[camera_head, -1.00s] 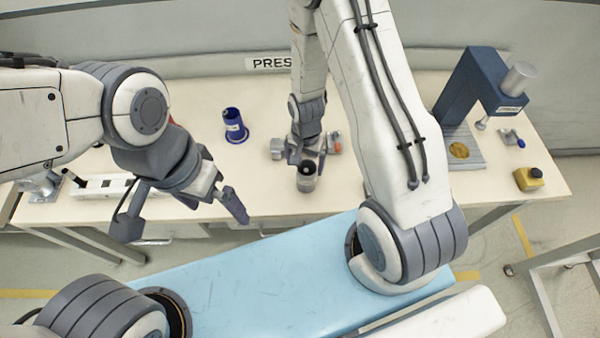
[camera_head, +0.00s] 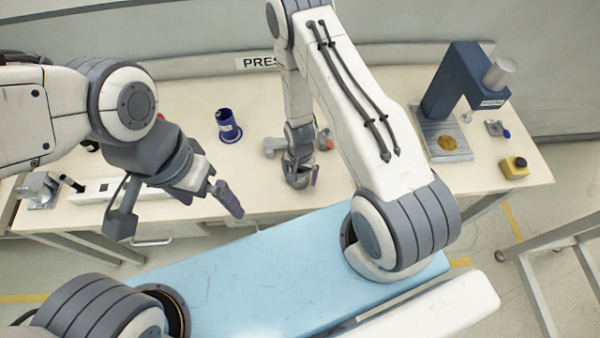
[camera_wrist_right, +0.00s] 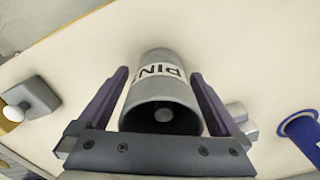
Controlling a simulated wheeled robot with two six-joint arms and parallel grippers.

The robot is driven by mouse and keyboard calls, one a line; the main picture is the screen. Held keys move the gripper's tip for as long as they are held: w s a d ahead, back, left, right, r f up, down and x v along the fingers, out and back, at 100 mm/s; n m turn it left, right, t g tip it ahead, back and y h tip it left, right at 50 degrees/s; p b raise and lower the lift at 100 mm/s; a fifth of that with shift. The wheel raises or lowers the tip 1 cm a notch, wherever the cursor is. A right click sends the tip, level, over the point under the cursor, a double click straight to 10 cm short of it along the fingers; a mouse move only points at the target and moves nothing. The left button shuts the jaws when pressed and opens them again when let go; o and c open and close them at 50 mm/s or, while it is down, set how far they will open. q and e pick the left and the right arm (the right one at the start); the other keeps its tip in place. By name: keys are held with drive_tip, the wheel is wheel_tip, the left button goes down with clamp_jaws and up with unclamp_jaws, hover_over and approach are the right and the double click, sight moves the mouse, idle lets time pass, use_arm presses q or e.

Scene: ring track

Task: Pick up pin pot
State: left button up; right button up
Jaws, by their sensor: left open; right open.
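The pin pot (camera_wrist_right: 162,92) is a grey cylinder with a white band lettered "PIN" and a dark open mouth, in the right wrist view. My right gripper (camera_wrist_right: 160,75) is open, with one finger on each side of the pot. Small gaps seem to show between fingers and pot, but contact is hard to judge. In the head view my right gripper (camera_head: 300,178) is low at the front part of the bench and mostly hides the pot. My left gripper (camera_head: 210,199) is open and empty, above the bench's front edge to the left.
A blue pot (camera_head: 229,127) stands on the bench (camera_head: 375,175) left of the right gripper. Small grey and orange parts (camera_head: 326,140) lie just behind it. A blue press (camera_head: 450,85) and a yellow box (camera_head: 514,167) are at the right. A white strip fixture (camera_head: 100,190) lies at left.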

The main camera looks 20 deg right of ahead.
drive_tip(key=c, duration=1.4)
drive_tip(key=shift+o, duration=0.2)
drive_tip(key=shift+r, duration=0.1)
